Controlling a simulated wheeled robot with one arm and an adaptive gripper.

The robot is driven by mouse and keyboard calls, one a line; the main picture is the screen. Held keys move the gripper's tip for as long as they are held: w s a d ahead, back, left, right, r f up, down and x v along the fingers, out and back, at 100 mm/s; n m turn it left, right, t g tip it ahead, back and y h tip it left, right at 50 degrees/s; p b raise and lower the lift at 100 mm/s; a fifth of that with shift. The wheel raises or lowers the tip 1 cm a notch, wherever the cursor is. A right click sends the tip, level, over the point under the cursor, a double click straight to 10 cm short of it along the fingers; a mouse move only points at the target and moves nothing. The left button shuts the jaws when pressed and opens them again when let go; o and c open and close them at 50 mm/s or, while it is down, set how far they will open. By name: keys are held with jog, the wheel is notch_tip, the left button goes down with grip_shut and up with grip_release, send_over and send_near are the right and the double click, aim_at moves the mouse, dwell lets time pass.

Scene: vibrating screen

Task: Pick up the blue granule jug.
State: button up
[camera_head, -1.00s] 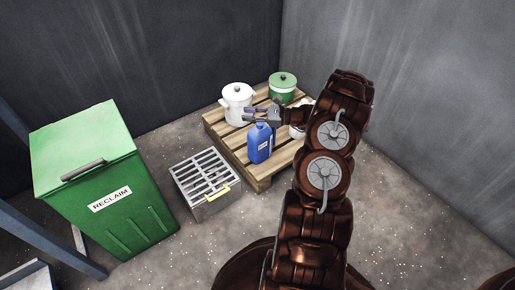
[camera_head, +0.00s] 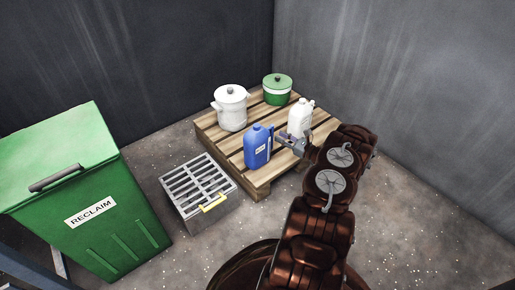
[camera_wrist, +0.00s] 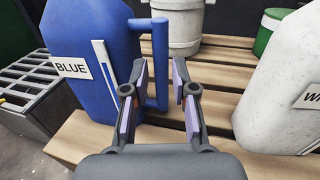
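The blue granule jug (camera_head: 258,147) stands upright on the near part of the wooden pallet (camera_head: 262,179). In the wrist view the blue jug (camera_wrist: 92,62) fills the upper left, with a label reading BLUE and its upright handle (camera_wrist: 160,65) on the right side. My gripper (camera_head: 284,139) is just right of the jug in the head view. In the wrist view my gripper (camera_wrist: 162,85) is open, with the jug's handle between its fingers, close to the left finger. I cannot tell whether that finger touches the jug.
A white jug (camera_head: 300,117) stands close on the right. A white pot (camera_head: 231,108) and a green pot (camera_head: 277,90) stand behind. A grated metal box (camera_head: 214,217) and a green RECLAIM bin (camera_head: 125,218) are on the left. Floor right of the pallet is clear.

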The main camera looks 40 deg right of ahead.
aim_at(272, 132)
jog(key=shift+b+x, duration=1.55)
jog(key=shift+x, duration=1.3)
jog(key=shift+f, duration=0.1)
grip_shut()
